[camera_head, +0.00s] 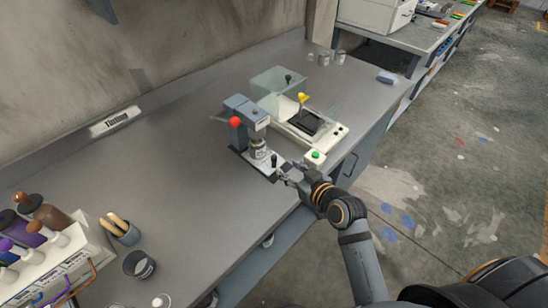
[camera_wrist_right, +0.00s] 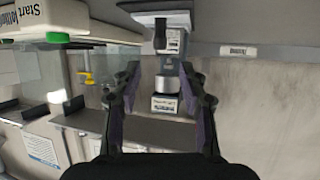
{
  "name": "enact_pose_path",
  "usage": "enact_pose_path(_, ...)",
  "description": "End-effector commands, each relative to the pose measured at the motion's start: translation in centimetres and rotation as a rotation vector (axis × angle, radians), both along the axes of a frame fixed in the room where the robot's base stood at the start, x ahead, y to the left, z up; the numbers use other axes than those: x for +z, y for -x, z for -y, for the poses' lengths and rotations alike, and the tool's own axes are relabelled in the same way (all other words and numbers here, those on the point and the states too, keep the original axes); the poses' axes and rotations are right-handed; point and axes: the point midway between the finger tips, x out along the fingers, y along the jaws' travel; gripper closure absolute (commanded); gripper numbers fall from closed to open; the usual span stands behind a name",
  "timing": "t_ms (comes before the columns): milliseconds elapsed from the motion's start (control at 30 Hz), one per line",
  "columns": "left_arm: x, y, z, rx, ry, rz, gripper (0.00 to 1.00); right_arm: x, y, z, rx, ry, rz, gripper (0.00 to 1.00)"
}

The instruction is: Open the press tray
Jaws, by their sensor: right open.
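The press (camera_head: 246,112) is a blue-grey stand with a red ball knob (camera_head: 235,122) on its lever; it stands on the bench. My right gripper (camera_head: 288,174) is just in front of this knob, open and empty. In the upside-down wrist view, the black knob (camera_wrist_right: 160,36) lies beyond the gap between the spread fingertips (camera_wrist_right: 160,70), apart from them. My left gripper is out of view.
A white box with a green button (camera_head: 315,156) stands close right of the gripper. Behind it is a pale machine (camera_head: 338,133) with a yellow knob (camera_head: 302,97) and clear cover (camera_head: 274,80). Bottles and a brush cup (camera_head: 122,232) stand left. The bench middle is clear.

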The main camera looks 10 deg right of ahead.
Motion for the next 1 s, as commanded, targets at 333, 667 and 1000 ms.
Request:
enact_pose_path(333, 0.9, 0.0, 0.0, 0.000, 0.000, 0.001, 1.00, -2.4, -5.7, -1.9, 0.000, -0.002, -0.003, 0.57)
enact_pose_path(667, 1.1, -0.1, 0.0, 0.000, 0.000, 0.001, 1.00, -3.9, -8.9, -3.0, 0.000, 0.000, -0.004, 0.57)
enact_pose_path(1000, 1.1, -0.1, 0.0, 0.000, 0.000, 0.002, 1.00, -4.0, -8.9, -3.0, 0.000, 0.000, -0.004, 0.71)
